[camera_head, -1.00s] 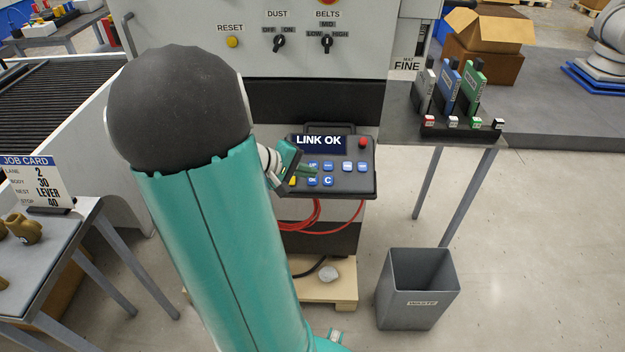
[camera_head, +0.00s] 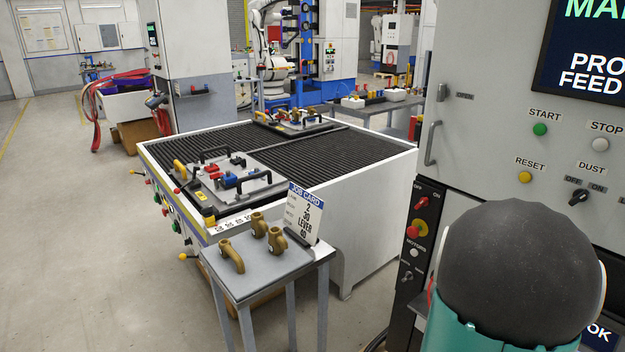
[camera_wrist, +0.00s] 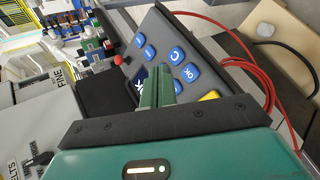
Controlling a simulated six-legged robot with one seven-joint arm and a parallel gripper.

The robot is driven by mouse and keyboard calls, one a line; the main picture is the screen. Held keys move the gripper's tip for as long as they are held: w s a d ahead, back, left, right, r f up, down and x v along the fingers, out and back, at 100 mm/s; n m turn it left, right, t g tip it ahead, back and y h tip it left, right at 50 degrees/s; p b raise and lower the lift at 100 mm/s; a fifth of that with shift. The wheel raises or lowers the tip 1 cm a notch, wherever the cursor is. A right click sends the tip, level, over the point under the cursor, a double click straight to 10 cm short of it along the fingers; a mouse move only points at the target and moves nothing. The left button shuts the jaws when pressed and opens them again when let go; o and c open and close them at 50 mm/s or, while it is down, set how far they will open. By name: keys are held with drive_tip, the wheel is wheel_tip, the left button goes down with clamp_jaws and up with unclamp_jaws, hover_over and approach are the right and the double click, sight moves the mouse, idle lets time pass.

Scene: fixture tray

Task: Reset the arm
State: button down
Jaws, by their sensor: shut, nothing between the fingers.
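In the wrist view my gripper (camera_wrist: 157,85) is shut and empty, with its green fingers pressed together over the control pendant (camera_wrist: 222,58). Blue keys (camera_wrist: 176,54), including OK and C, a yellow key (camera_wrist: 210,95) and a red button (camera_wrist: 118,60) show around the fingertips. I cannot tell whether the tips touch a key. The fingers partly cover the pendant screen. In the head view only a corner of the pendant screen (camera_head: 600,335), with "OK" on it, shows at the lower right; my arm hides the gripper. A yellow RESET button (camera_head: 525,177) is on the cabinet.
Left of the cabinet (camera_head: 480,150) is a slatted table (camera_head: 352,200) with fixture plates (camera_head: 240,190). A small stand (camera_head: 290,268) holds brass fittings (camera_head: 277,240) and a job card (camera_head: 304,215). Red cables (camera_wrist: 245,65) hang beside the pendant. Floor at left is open.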

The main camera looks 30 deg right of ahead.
drive_tip(key=w+a+r+n+t+y, duration=0.1)
drive_tip(key=w+a+r+n+t, duration=0.2)
drive_tip(key=w+a, duration=0.65)
drive_tip(key=w+a+r+t+y, duration=0.1)
drive_tip(key=w+a+r+t, duration=0.35)
drive_tip(key=a, duration=0.75)
drive_tip(key=w+a+r+n+t+y, duration=0.1)
drive_tip(key=a+r+n+t+y, duration=0.1)
drive_tip(key=a, duration=1)
drive_tip(key=w+a+r+n+t+y, duration=0.2)
drive_tip(key=a+n+t+y, duration=0.1)
drive_tip(key=a, duration=0.9)
drive_tip(key=shift+w+t+y, duration=0.2)
drive_tip(key=shift+t+y, duration=0.1)
drive_tip(key=shift+t, duration=0.25)
drive_tip(key=shift+d, duration=0.25)
